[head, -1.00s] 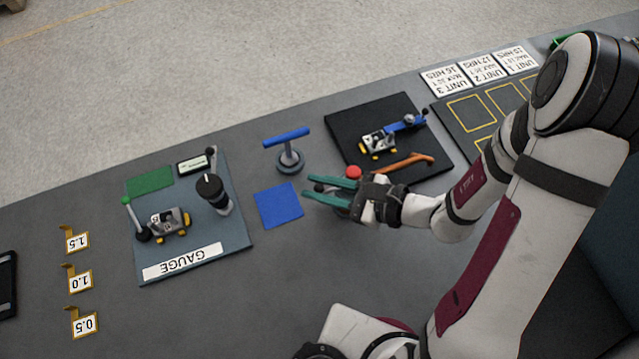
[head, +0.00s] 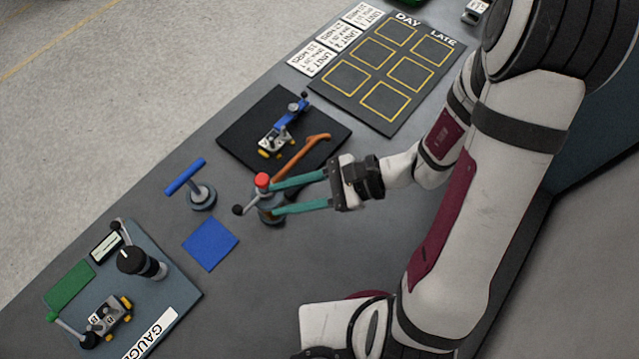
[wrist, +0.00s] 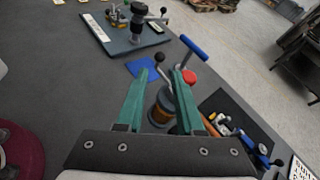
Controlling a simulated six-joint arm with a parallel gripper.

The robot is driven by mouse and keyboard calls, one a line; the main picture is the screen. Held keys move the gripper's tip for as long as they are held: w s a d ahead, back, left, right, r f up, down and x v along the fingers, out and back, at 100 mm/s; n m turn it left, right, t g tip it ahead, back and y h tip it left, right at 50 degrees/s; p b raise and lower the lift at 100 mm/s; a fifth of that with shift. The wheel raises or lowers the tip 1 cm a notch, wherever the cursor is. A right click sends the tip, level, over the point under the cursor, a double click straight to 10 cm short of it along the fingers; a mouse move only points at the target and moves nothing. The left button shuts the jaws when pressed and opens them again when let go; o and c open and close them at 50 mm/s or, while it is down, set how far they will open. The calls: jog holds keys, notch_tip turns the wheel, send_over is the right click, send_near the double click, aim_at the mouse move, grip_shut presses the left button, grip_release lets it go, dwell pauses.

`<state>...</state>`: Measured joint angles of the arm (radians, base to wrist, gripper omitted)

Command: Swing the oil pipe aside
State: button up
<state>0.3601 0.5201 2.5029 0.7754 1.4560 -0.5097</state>
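An orange pipe (head: 306,151) reaches from beside a red-capped post out over the edge of a black mat in the head view. The red cap (head: 262,180) and a lever with a black ball (head: 238,210) are at the post's near end. My gripper (head: 267,200) is open, its two teal fingers spread at the post. In the wrist view the grey post body (wrist: 161,108) with an orange band shows between the fingers (wrist: 161,75); contact cannot be told. The pipe's long arm is mostly hidden there.
The black mat (head: 232,140) holds a blue-handled device (head: 275,138). A blue T-handle stand (head: 200,195) and blue square (head: 210,243) lie left of the post. The gauge board (head: 185,295) is at lower left. A yellow-marked day/late board (head: 345,110) lies beyond.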

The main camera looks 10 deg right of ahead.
jog(key=v, duration=0.6)
jog(key=shift+w+n+g, duration=0.1)
jog(key=shift+n+g, duration=0.2)
jog(key=shift+c, duration=1.1)
jog(key=w+n+g+h, duration=0.1)
jog(key=n+h, duration=0.1)
jog(key=n, duration=0.1)
jog(key=w+n+g+h, duration=0.1)
jog(key=n+g, duration=0.1)
jog(key=n, duration=0.2)
jog(key=w+f+n+g+h, duration=0.1)
jog(key=w+n+g+h, duration=0.1)
jog(key=n, duration=0.1)
jog(key=shift+a+n+h, duration=0.25)
jog(key=shift+n+h, duration=0.05)
jog(key=shift+n, duration=0.1)
grip_shut()
jog(key=n+t+h, duration=0.4)
jog(key=n+h, duration=0.6)
jog(key=n, duration=0.3)
send_near(285, 170)
jog(key=w+r, duration=0.4)
jog(key=w, duration=0.4)
jog(key=s+d+f, duration=0.1)
jog(key=s+f, duration=0.1)
jog(key=f, duration=0.3)
jog(key=s+d+f, duration=0.2)
jog(key=f, duration=0.4)
jog(key=shift+d, duration=0.25)
